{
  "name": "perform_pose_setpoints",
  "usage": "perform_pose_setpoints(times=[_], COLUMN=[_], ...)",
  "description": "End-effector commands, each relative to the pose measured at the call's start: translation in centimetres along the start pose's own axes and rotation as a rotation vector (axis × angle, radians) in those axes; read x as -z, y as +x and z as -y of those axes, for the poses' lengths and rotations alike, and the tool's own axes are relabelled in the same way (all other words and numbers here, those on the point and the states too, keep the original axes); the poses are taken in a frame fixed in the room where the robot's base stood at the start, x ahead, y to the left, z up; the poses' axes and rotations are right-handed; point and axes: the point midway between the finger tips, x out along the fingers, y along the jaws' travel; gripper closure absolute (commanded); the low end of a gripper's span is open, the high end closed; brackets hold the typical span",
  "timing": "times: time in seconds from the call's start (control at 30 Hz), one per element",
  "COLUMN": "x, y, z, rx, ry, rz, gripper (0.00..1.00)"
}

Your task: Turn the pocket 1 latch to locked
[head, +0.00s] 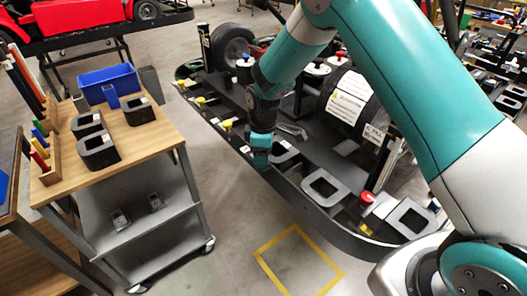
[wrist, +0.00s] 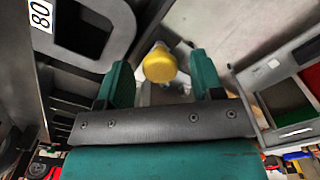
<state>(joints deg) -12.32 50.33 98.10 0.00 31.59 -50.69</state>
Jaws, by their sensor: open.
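My gripper (head: 261,146) points down at the side rail of the black kart frame (head: 232,136). In the wrist view its two teal fingers (wrist: 160,70) stand apart, with a round yellow knob (wrist: 159,64) between or just beyond them. I cannot tell whether they touch it. The knob looks like the end of a latch; its pocket number is not readable. In the head view several yellow latch handles (head: 227,123) line the rail to the left of my gripper. The latch at my gripper is hidden there.
Grey pocket frames (head: 322,187) sit along the kart, with a red knob (head: 367,198) near the right end. A wooden-topped cart (head: 150,140) with black blocks and a blue bin (head: 108,84) stands at left. Floor between is clear, with a yellow outlined square (head: 297,262).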

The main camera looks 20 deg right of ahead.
Motion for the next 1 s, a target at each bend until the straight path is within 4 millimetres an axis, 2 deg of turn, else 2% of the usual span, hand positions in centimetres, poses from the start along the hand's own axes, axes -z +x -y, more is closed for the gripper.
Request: perform_pose_setpoints(times=[0.27, 0.5, 0.77, 1.0], x=[0.01, -0.01, -0.03, -0.02], y=[0.16, 0.14, 0.13, 0.15], z=[-0.01, -0.02, -0.04, -0.06], rx=[0.000, 0.000, -0.001, -0.001], ry=[0.000, 0.000, 0.020, 0.126], rz=[0.000, 0.000, 0.000, 0.000], gripper=[0.39, 0.88, 0.88, 0.88])
